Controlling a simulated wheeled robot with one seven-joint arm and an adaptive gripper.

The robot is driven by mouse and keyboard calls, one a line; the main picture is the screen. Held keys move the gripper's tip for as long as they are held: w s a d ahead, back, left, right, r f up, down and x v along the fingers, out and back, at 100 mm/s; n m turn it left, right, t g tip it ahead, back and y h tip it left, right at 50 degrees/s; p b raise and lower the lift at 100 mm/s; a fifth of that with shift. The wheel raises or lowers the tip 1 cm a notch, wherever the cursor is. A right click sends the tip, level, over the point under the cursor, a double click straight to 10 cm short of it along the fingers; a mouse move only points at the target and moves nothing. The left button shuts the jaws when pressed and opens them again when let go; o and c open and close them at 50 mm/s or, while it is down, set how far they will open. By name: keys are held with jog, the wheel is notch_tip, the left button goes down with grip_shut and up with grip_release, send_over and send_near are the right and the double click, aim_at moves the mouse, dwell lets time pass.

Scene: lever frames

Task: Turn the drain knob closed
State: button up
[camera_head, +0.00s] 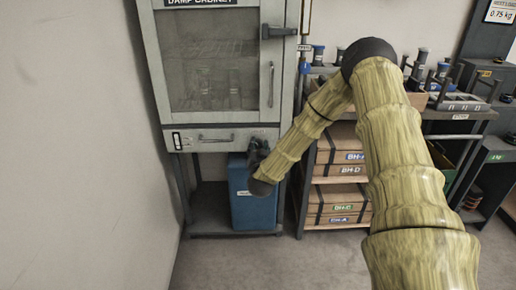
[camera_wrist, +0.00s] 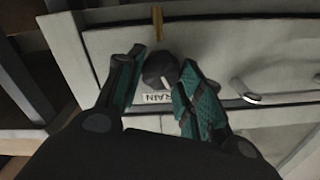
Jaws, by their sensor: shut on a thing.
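The drain knob (camera_wrist: 157,68) is a dark round knob with a pale pointer mark, on the light grey lower panel of the damp cabinet (camera_head: 214,134). My gripper (camera_wrist: 163,60) has its two teal-padded fingers on either side of the knob and is shut on it. In the head view my gripper (camera_head: 258,150) is at the right end of the panel and hides the knob. A white label (camera_wrist: 158,97) ending in "RAIN" sits by the knob, partly covered by a finger. A brass-coloured rod or pipe (camera_wrist: 157,22) shows beyond the knob.
The cabinet door (camera_head: 212,62) is shut. A blue bin (camera_head: 252,205) stands below, and a shelf of boxes (camera_head: 340,160) at right.

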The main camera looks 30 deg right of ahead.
jog(key=m+b, duration=0.1)
jog(key=m, duration=0.3)
jog(key=shift+d+m, duration=0.1)
jog(key=shift+m, duration=0.3)
dwell(0.4)
jog(key=o, duration=1)
jog(key=shift+s, duration=0.1)
jog(key=v, duration=1.2)
jog(key=shift+f, duration=0.1)
